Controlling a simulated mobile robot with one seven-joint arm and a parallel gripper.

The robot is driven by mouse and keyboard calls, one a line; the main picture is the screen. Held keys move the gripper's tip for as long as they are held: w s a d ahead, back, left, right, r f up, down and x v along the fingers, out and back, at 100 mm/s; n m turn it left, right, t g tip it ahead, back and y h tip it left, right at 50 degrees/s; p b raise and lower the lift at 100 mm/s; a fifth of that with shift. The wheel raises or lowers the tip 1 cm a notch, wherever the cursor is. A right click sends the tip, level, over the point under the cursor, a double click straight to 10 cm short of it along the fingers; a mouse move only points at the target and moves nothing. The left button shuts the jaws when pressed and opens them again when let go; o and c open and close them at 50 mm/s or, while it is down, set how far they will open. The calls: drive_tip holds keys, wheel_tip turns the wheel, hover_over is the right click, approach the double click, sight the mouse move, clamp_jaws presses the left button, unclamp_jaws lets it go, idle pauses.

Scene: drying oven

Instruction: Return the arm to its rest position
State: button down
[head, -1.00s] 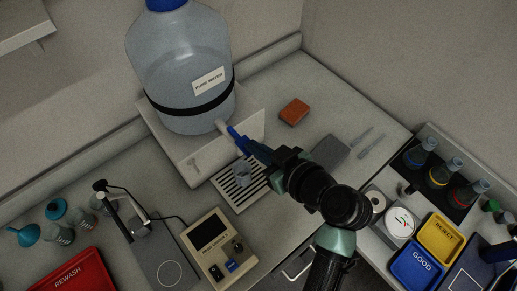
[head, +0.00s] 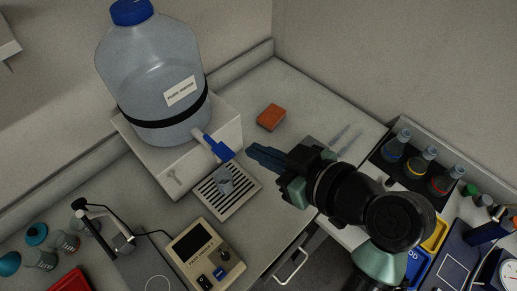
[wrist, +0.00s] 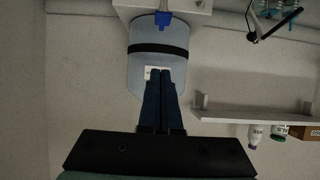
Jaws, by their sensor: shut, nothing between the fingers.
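My gripper (head: 266,157) is shut and empty, its dark blue fingers pointing left toward the pure water bottle. It is just right of the blue tap handle (head: 219,149), with a small gap between them in the head view. In the wrist view, my gripper (wrist: 165,72) shows its two fingers together in front of the bottle (wrist: 145,35), which appears upside down. My black and green arm reaches in from the lower right and hides part of the blue and yellow bins.
The large water bottle (head: 150,70) stands on a white block (head: 170,172). An orange block (head: 271,117) lies behind the gripper. Flasks (head: 417,166) stand in a black rack at right.

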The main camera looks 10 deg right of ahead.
idle(0.3)
drive_tip(key=w+r+m+t+h, duration=0.2)
drive_tip(key=w+r+t, duration=0.2)
drive_tip(key=r, duration=0.6)
drive_tip(key=w+r+m+t+h, duration=0.1)
drive_tip(key=w+r+t+h, duration=0.25)
drive_tip(key=r, duration=0.65)
drive_tip(key=s+a+r+m+t, duration=0.1)
drive_tip(key=s+r+t, duration=0.2)
drive_tip(key=r, duration=0.4)
drive_tip(key=s+a+r+m+t+h, duration=0.1)
drive_tip(key=s+a+r+t, duration=0.1)
drive_tip(key=r, duration=0.6)
drive_tip(key=s+a+r+m+t+h, duration=0.1)
drive_tip(key=s+r+t, duration=0.3)
drive_tip(key=r, duration=0.4)
drive_tip(key=shift+a+r+m+t, duration=0.15)
drive_tip(key=shift+a+m+t, duration=0.25)
drive_tip(key=shift+m, duration=0.2)
